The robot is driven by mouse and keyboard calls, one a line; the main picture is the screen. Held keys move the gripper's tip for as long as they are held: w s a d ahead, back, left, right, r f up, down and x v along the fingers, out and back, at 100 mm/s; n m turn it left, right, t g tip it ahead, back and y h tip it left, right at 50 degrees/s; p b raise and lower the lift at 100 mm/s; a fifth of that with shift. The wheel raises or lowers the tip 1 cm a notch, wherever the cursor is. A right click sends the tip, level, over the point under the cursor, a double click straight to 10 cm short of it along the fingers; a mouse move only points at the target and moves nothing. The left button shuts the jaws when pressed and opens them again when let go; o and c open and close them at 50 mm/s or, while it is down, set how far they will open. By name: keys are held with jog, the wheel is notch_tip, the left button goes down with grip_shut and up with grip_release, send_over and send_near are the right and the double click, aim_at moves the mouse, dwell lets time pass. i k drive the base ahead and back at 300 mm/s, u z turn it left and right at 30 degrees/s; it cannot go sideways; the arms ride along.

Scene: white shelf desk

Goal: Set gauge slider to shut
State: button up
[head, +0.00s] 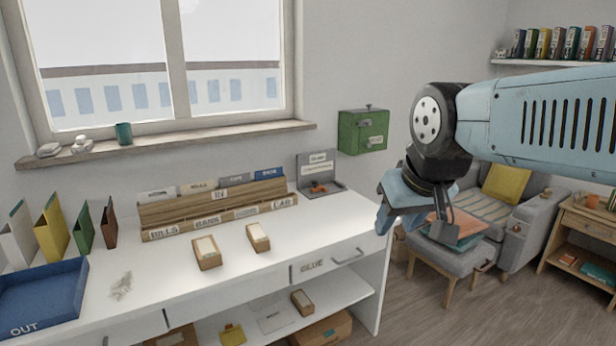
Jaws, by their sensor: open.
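The likely gauge is a grey L-shaped stand (336,187) at the back right corner of the white desk. It has a label on its upright back plate and an orange slider (321,187) low on it. The slider's exact setting is too small to read. My gripper (413,222) hangs in the air to the right of the desk and gauge, with its blue and dark fingers apart and nothing between them. It does not touch the gauge.
A wooden letter rack (215,217) stands left of the gauge, with two small boxes (207,253) in front. A green wall box (362,131) hangs behind. A drawer marked GLUE (312,266) is in the desk front. The desktop before the gauge is clear.

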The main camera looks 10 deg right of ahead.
aim_at(318, 187)
jog(key=z, duration=0.1)
jog(key=i, duration=1.7)
